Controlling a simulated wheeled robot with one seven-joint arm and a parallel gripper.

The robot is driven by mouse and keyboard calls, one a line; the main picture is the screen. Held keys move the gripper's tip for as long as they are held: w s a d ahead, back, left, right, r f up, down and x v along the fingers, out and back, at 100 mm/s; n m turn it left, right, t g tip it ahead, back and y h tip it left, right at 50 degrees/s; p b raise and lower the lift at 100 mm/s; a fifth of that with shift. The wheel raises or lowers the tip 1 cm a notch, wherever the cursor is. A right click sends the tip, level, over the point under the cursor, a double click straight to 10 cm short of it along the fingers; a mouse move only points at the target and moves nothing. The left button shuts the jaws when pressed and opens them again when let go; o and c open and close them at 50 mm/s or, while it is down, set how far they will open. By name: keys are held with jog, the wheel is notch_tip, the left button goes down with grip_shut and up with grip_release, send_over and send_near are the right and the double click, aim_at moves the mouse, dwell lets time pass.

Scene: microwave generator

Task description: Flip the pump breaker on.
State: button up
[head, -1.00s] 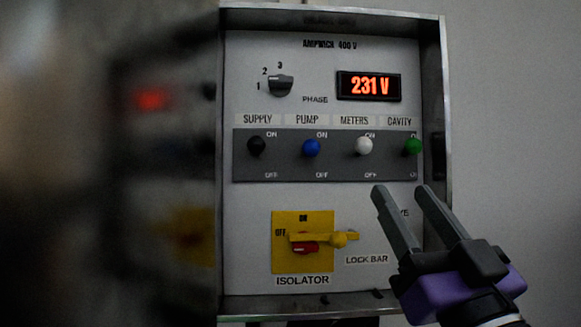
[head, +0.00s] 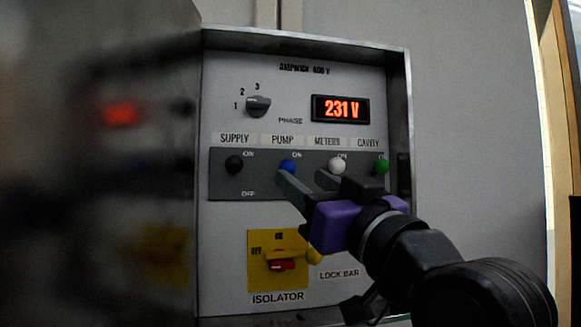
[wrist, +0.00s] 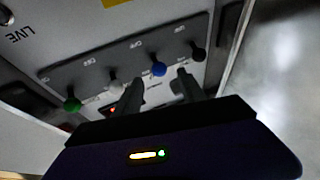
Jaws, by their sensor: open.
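The pump breaker is the blue-knobbed lever (head: 288,166) under the PUMP label on the dark breaker strip (head: 222,187). Its blue knob also shows in the wrist view (wrist: 158,69). I cannot tell for sure whether it sits at ON or OFF. My gripper (head: 307,178) is open and empty in front of the strip, its fingers reaching toward the panel. In the head view the left fingertip is just below the blue knob. In the wrist view the blue knob appears between and beyond the fingertips (wrist: 160,78); contact cannot be told.
The black supply knob (head: 234,163) is left, the white meters knob (head: 337,166) and green cavity knob (head: 381,167) right, close to my fingers. Below is the yellow isolator plate (head: 256,281). A voltage display (head: 341,108) reads 231 V. A blurred panel door (head: 100,220) stands at left.

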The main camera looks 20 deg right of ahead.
aim_at(292, 170)
jog(key=shift+p+x, duration=0.55)
jog(key=shift+x, duration=2.05)
